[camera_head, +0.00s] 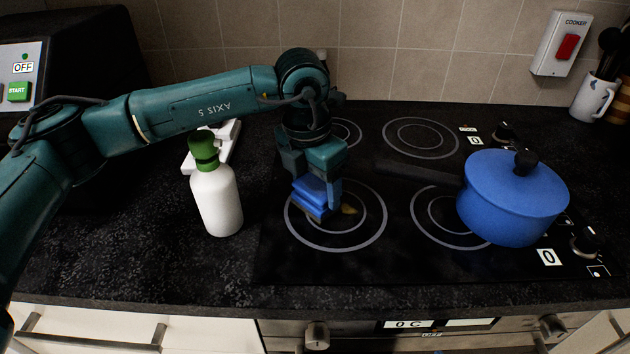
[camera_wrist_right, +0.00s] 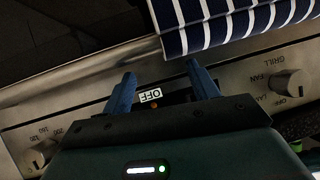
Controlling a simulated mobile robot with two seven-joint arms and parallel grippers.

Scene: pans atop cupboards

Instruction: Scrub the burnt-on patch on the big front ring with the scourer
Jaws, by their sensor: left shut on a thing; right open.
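The big front ring (camera_head: 372,238) is the left front circle on the black hob. A brownish burnt-on patch (camera_head: 349,209) shows inside it, just right of the blue fingers. My left gripper (camera_head: 318,197) points down over the left part of this ring and is shut on a blue block, which I take to be the scourer (camera_head: 308,208). The fingers are blue too and partly hide it. The scourer is low beside the patch; I cannot tell whether it touches the glass. In the right wrist view my right gripper (camera_wrist_right: 163,84) is open and empty, facing the oven's control panel.
A blue lidded pan (camera_head: 510,200) covers part of the right front ring, its dark handle pointing left. A white bottle with a green cap (camera_head: 217,200) stands left of the hob. A striped towel (camera_wrist_right: 225,22) is near the right gripper. A mug (camera_head: 594,98) stands back right.

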